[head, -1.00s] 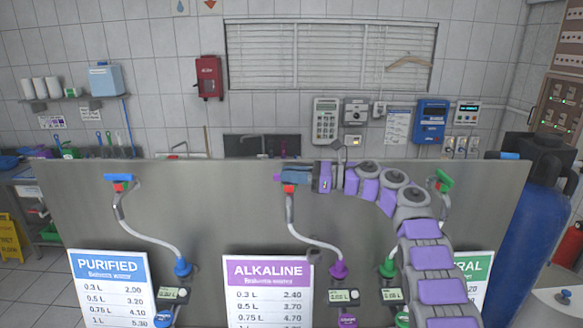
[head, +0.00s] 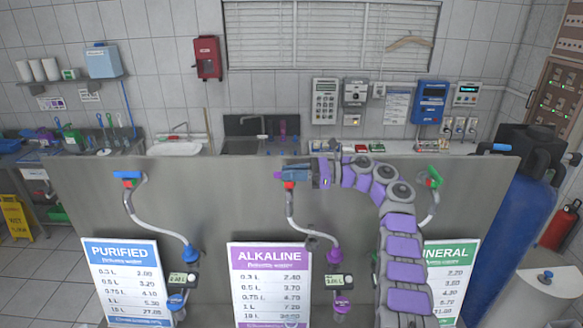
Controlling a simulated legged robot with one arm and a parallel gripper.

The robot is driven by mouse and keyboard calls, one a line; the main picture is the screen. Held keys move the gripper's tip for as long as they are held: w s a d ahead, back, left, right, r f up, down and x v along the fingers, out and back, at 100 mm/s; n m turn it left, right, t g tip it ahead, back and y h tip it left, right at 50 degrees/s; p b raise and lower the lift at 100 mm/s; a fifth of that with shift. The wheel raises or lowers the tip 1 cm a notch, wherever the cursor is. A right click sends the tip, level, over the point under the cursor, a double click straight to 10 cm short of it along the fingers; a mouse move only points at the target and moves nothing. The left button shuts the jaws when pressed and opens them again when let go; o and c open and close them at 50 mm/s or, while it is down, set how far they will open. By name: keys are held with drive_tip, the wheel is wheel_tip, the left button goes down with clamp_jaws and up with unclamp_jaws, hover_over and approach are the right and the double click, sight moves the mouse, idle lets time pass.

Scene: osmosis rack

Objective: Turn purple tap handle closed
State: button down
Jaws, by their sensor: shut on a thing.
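The purple tap handle (head: 279,175) shows as a small purple end at the left of my gripper, at the top of the middle tap. My gripper (head: 290,173) is shut on this handle, and its jaws hide most of it. The red tap body (head: 289,185) sits just below the jaws. A curved grey hose (head: 298,222) runs from it down to a purple fitting (head: 334,255). The handle's exact angle is hard to tell behind the jaws.
The blue-handled tap (head: 127,178) is at the left and the green-handled tap (head: 434,178) at the right, behind my arm. The steel panel (head: 210,190) carries the taps. The ALKALINE sign (head: 270,285) stands below. A blue tank (head: 497,220) is at the right.

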drive_tip(key=shift+f, duration=0.35)
drive_tip(key=c, duration=1.4)
unclamp_jaws()
drive_tip(key=shift+w, duration=0.1)
drive_tip(key=shift+o, duration=1.3)
drive_tip(key=shift+w, duration=0.1)
drive_tip(key=shift+r, duration=0.15)
